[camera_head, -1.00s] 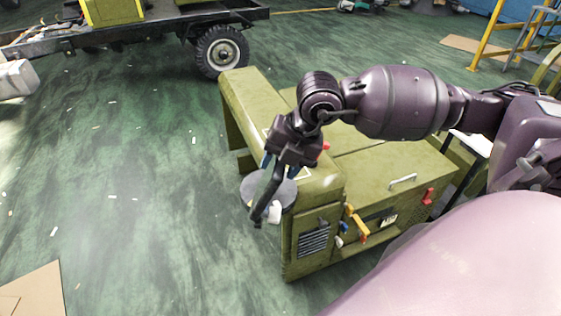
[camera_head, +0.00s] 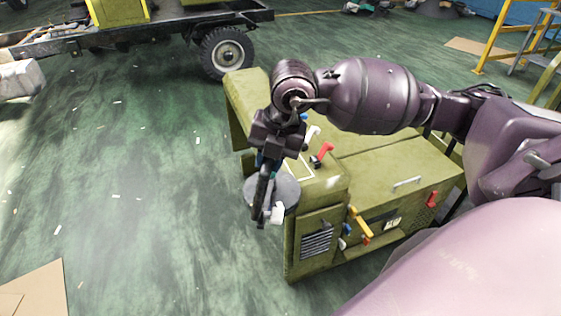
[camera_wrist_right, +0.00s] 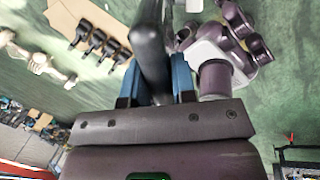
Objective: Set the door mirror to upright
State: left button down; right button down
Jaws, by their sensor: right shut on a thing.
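A long dark piece, which looks like the door mirror (camera_head: 261,198), stands at the front left corner of the olive-green vehicle body (camera_head: 395,165). My right gripper (camera_head: 266,168) reaches down to it from above. In the right wrist view, its blue fingers (camera_wrist_right: 156,84) are shut on the black mirror (camera_wrist_right: 150,40), one on each side. In the head view the mirror is close to upright, with a slight lean. The gripper hides its upper part. My left gripper is out of view.
A grey round disc (camera_head: 284,188) and a white piece (camera_head: 277,214) are right beside the mirror. Red levers (camera_head: 324,152) and a yellow lever (camera_head: 361,222) stick out of the green body. The floor to the left is mostly clear, with a wheeled chassis (camera_head: 225,53) behind.

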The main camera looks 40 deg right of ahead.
jog(key=shift+w+a+r, duration=0.1)
jog(key=shift+w+a, duration=0.9)
jog(key=shift+a, duration=0.2)
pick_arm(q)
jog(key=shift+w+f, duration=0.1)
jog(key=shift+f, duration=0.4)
pick_arm(e)
jog(key=c, duration=1.2)
grip_release()
jog(key=shift+c, duration=0.2)
jog(key=shift+o, duration=1.4)
jog(key=shift+w, duration=0.15)
jog(key=shift+r, duration=0.1)
